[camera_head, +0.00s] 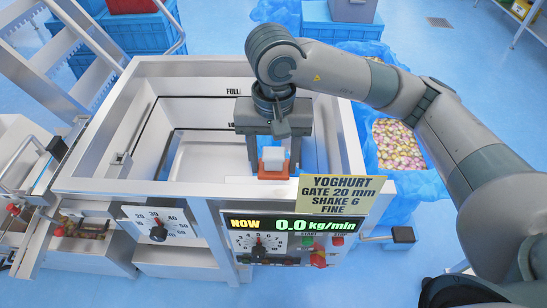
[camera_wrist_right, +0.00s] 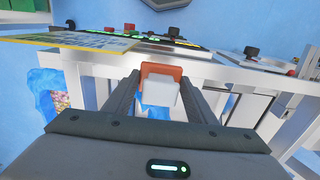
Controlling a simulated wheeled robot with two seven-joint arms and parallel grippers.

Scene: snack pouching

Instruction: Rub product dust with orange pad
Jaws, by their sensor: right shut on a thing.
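My right gripper (camera_head: 273,149) reaches over the open steel hopper from the right and points down near its front wall. It is shut on the orange pad (camera_head: 272,171), whose white block (camera_head: 273,154) sits between the fingers. The right wrist view shows the orange pad (camera_wrist_right: 162,70) beyond the white block (camera_wrist_right: 160,90), between the two dark fingers. The pad is close to the hopper's front rim (camera_head: 180,188); I cannot tell whether it touches. No product dust can be made out. My left gripper is not in view.
Knobs line the front panel. A blue-lined crate of colourful snacks (camera_head: 398,145) stands at right. Steel steps (camera_head: 80,60) rise at left.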

